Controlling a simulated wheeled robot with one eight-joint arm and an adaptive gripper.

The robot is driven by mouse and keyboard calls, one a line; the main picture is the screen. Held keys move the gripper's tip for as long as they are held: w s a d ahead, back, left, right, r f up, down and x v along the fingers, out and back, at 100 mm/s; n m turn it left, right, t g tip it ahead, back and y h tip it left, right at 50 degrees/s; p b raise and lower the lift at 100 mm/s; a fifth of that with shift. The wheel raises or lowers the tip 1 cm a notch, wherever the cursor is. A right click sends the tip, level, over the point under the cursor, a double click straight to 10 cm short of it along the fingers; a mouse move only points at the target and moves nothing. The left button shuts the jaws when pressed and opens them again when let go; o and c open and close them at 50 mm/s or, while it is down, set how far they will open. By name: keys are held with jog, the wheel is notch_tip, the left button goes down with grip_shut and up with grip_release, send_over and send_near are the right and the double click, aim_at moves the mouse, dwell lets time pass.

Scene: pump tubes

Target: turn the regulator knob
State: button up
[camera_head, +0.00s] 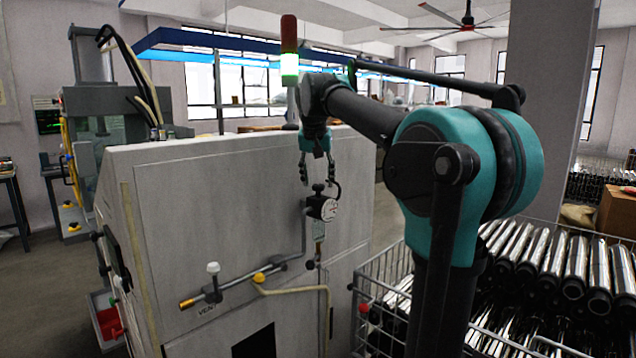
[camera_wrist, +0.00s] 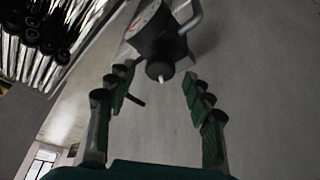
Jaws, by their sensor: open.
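The regulator is mounted on the front of the grey cabinet, with a round white gauge (camera_head: 328,209) facing outward. Its small dark knob (camera_head: 318,188) points up on top. In the wrist view the knob (camera_wrist: 159,71) shows as a dark round end with a pale tip, under the dark regulator body (camera_wrist: 158,42). My gripper (camera_head: 318,180) hangs from above with its fingers pointing down at the knob. In the wrist view my gripper (camera_wrist: 158,85) is open, with one green-padded finger on each side of the knob. Gaps show between the knob and both fingers.
The grey cabinet (camera_head: 230,190) stands close behind the regulator. A vent pipe with a white-topped valve (camera_head: 213,268) and a yellow fitting (camera_head: 259,278) sit lower left. A wire basket (camera_head: 365,285) of metal tubes stands at the right. A red-green signal light (camera_head: 289,50) rises behind.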

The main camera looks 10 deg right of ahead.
jog(key=v, duration=1)
jog(key=shift+s+r, duration=0.15)
jog(key=shift+r, duration=0.1)
jog(key=shift+s+a, duration=0.1)
